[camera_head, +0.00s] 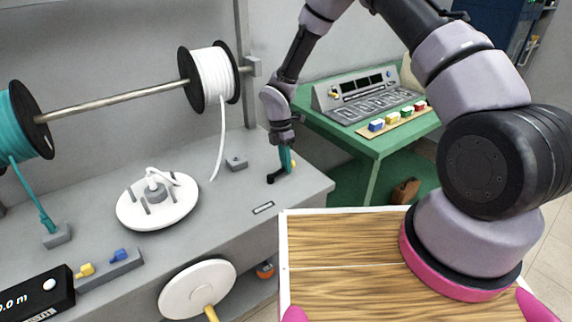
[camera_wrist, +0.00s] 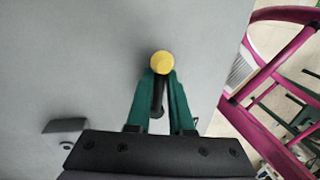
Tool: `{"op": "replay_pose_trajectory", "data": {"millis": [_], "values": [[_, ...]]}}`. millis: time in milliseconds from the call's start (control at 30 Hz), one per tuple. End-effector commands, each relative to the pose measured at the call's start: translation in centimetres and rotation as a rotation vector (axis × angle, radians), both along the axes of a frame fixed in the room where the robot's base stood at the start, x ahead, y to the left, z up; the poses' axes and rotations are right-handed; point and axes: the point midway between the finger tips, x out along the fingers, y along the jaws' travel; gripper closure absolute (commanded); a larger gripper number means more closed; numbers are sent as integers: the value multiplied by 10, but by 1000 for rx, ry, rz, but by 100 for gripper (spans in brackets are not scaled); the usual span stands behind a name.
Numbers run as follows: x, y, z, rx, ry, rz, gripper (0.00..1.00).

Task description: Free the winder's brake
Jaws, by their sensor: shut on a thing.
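My gripper (camera_head: 287,160) reaches down to the right end of the grey bench. In the wrist view its green fingers (camera_wrist: 161,84) are shut on a dark lever with a round yellow knob (camera_wrist: 162,63); I take this lever to be the winder's brake. The lever's black foot (camera_head: 273,179) shows on the bench top beside the fingertips; the fingers hide part of the lever. The winder's white disc (camera_head: 137,213), with a hub and upright pegs, lies flat on the bench to the left, apart from my gripper.
A white spool (camera_head: 212,72) and a teal spool (camera_head: 22,120) hang on a rod above the bench. A small grey block (camera_head: 236,163) stands left of my gripper. A green table (camera_head: 350,143) with a control panel (camera_head: 365,97) stands behind right. A wooden top (camera_head: 345,240) is in front.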

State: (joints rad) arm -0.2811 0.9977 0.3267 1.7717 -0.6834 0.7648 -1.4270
Motion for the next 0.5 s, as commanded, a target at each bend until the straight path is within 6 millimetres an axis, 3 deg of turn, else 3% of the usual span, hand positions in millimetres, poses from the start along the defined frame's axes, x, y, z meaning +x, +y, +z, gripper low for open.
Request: {"op": "replay_pose_trajectory", "data": {"millis": [233,267,300,500], "values": [[2,1,1,3,-6,3,100],[3,1,1,3,-6,3,69],[3,1,1,3,-6,2,54],[1,1,0,2,-4,1,50]]}}
